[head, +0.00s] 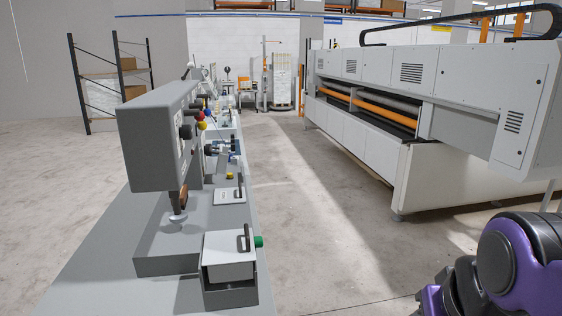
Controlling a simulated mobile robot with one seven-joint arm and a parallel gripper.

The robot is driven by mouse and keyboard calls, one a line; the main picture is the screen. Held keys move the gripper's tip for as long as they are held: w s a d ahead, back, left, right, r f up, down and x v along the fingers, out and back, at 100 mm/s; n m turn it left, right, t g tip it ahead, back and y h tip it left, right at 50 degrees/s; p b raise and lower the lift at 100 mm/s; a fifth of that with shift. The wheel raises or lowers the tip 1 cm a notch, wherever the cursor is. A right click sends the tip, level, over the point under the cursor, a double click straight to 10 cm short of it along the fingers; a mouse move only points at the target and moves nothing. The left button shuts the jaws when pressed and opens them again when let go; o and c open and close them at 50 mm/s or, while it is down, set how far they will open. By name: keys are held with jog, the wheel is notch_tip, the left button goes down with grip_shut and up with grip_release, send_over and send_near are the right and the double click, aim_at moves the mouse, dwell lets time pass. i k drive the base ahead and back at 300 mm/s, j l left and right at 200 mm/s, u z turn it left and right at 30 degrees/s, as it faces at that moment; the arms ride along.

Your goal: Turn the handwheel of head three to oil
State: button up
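A row of grey machine heads stands on a long grey bench at the left. The nearest head (152,146) is a large grey box, with a needle-like part (178,200) below it over a raised grey bed (160,245). On its right side are dark round knobs (186,132). A red ball (200,116) and a yellow ball (201,126) show just beyond them. The farther heads overlap in a line behind it. I cannot tell which head is number three, nor make out its handwheel or any oil mark. My gripper is out of view.
A grey box with a black handle (229,258) and a green knob (258,241) sits on the bench's near end. A long white machine (375,160) with orange rollers runs along the right. The concrete aisle (300,210) between is clear. A shelf rack (102,82) stands back left.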

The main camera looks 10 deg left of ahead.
aim_at(208, 150)
jog(key=k+j+u, duration=0.4)
jog(key=j, duration=0.2)
jog(key=k+j+u, duration=0.2)
jog(key=j, duration=0.15)
jog(key=i+l+u, duration=0.15)
jog(key=l, duration=0.4)
jog(key=i+l+u, duration=0.2)
jog(key=l, duration=0.35)
jog(key=l+u, duration=0.15)
jog(key=l, duration=0.4)
jog(key=i+l+z, duration=0.15)
jog(key=l+z, duration=0.25)
jog(key=i+l+z, duration=0.2)
jog(key=z, duration=0.15)
jog(key=i+l+z, duration=0.25)
jog(key=z, duration=0.15)
jog(key=i+l+z, duration=0.15)
jog(key=z, duration=0.25)
jog(key=i, duration=0.1)
